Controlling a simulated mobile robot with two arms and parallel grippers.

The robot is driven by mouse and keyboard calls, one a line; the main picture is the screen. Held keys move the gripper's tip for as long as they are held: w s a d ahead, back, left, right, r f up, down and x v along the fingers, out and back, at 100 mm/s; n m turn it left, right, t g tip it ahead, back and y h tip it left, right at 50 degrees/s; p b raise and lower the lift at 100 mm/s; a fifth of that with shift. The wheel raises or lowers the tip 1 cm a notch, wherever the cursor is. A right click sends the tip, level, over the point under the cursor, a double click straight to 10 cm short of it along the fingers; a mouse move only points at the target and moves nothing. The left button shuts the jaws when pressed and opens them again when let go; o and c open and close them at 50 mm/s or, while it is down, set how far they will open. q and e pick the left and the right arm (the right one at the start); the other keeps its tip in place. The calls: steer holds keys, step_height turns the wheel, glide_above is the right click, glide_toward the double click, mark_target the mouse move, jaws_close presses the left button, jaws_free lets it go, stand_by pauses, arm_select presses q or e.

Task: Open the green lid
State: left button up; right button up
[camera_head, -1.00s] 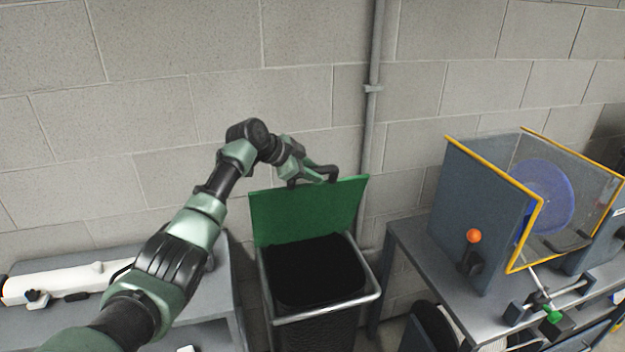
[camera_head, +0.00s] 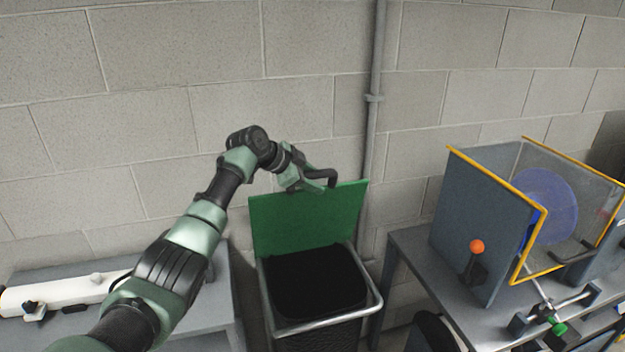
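The green lid (camera_head: 308,222) stands raised, close to upright, at the back of a dark bin with a metal tube frame (camera_head: 374,305). The bin's black opening (camera_head: 318,283) shows below it. My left gripper (camera_head: 325,180) is at the lid's top edge, by the dark handle there. The fingers are small and partly overlap the handle, so I cannot tell if they are shut on it. My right gripper is not in view.
A grey bench (camera_head: 205,300) with a white cylindrical device (camera_head: 65,292) stands left of the bin. A bench at right carries a yellow-edged guard box (camera_head: 485,225) and an orange-knobbed lever (camera_head: 477,248). A block wall and vertical pipe (camera_head: 371,130) stand behind.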

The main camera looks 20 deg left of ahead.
arm_select(q)
steer(key=shift+s+a+r+b, duration=0.25)
steer(key=shift+s+r+b, duration=0.05)
steer(key=b+v, duration=0.2)
steer(key=v, duration=0.4)
steer(key=shift+s+r, duration=0.25)
steer(key=shift+r, duration=0.05)
steer(key=shift+a, duration=0.1)
